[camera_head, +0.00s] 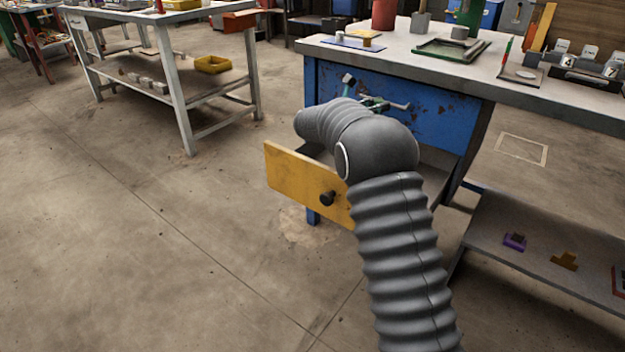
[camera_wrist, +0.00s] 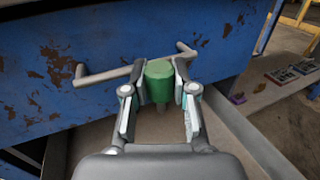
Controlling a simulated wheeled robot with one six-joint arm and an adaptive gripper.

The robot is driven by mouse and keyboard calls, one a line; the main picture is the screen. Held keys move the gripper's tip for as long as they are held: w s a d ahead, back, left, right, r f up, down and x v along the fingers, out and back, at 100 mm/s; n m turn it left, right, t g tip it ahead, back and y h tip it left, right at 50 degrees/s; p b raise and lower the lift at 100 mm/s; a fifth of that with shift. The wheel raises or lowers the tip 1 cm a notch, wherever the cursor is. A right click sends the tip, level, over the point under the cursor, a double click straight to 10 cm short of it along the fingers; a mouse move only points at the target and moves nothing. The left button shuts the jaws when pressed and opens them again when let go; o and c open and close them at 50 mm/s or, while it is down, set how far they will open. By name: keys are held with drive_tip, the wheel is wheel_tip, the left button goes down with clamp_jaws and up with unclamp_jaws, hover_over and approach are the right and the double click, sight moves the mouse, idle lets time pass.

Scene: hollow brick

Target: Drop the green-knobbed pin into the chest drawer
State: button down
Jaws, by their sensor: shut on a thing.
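The green-knobbed pin is held between the fingertips of my gripper (camera_wrist: 158,95). Its green knob (camera_wrist: 158,70) shows in the wrist view, with a short grey part below it; its lower end cannot be made out. The chest drawer stands open under the blue bench, with a yellow front (camera_head: 298,179) and a black knob (camera_head: 327,198). In the head view my arm covers part of the drawer and most of my gripper. My gripper appears to be over the open drawer, close to the blue panel (camera_head: 425,119); the exact height is unclear.
A grey bar handle (camera_wrist: 112,74) sticks out from the blue panel just behind the pin. The benchtop (camera_head: 400,52) above holds a green tray (camera_head: 452,49) and other items. A low shelf (camera_head: 540,262) with small blocks stands at right.

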drive_tip(key=shift+a+f+b, duration=0.25)
drive_tip(key=shift+f+b, duration=0.2)
drive_tip(key=shift+f, duration=0.25)
drive_tip(key=shift+f+b, duration=1.6)
drive_tip(key=shift+f, duration=0.65)
drive_tip(key=c, duration=0.8)
unclamp_jaws()
drive_tip(key=shift+c, duration=0.2)
drive_tip(key=shift+s, duration=0.1)
drive_tip(key=v, duration=1.2)
